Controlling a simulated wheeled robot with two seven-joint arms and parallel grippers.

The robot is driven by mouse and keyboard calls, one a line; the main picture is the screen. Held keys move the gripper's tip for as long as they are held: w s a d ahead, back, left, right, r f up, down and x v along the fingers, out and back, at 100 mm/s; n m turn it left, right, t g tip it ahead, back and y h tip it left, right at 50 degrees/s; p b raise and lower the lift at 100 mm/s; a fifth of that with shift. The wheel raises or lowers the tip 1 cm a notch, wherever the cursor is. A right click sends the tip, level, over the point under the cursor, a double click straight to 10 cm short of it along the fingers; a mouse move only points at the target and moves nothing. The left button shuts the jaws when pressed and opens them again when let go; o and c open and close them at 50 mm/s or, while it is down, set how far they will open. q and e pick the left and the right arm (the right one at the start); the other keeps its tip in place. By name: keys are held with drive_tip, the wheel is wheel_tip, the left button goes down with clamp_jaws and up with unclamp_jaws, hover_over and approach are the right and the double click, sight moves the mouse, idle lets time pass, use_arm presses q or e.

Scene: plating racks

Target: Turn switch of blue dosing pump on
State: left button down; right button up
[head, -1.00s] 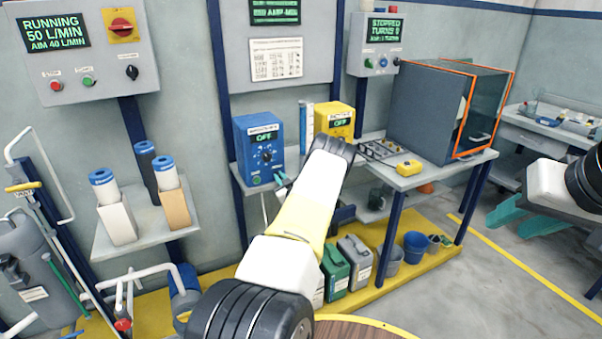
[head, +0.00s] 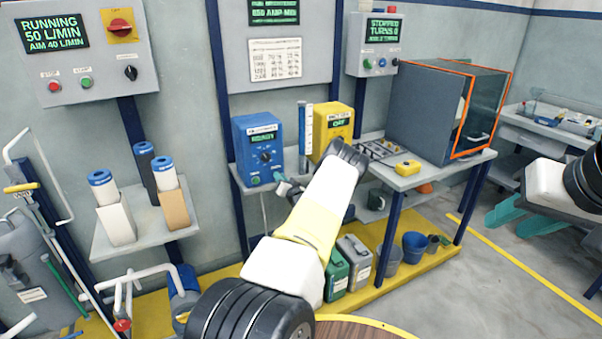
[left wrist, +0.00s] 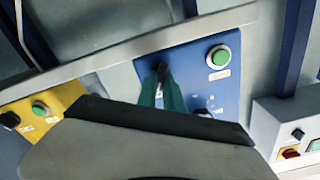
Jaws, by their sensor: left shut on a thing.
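The blue dosing pump (head: 258,130) stands on the grey shelf, and its small green display (head: 263,139) is lit with a word longer than OFF, too blurred to be sure of. A dark dial and a green button (head: 255,180) are on its front. My left gripper (head: 281,182) is at the lower right of this front. In the left wrist view, its teal fingers (left wrist: 162,85) are closed together at a small black switch (left wrist: 161,70) on the blue face, beside the green button (left wrist: 219,57). The fingers partly hide the switch. My right gripper (head: 515,221) hangs far right, its fingers apart and empty.
A yellow pump (head: 334,124) reading OFF stands right of the blue one, with a clear tube (head: 305,130) between them. A small yellow box (head: 408,168) lies on the bench. A grey control panel (head: 85,50) hangs at the upper left.

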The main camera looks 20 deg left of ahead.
use_arm(q)
drive_tip(key=shift+f+m, duration=0.1)
drive_tip(key=shift+m, duration=0.4)
drive_tip(key=c, duration=1.5)
unclamp_jaws()
drive_tip(key=v, duration=0.8)
drive_tip(key=shift+w, duration=0.1)
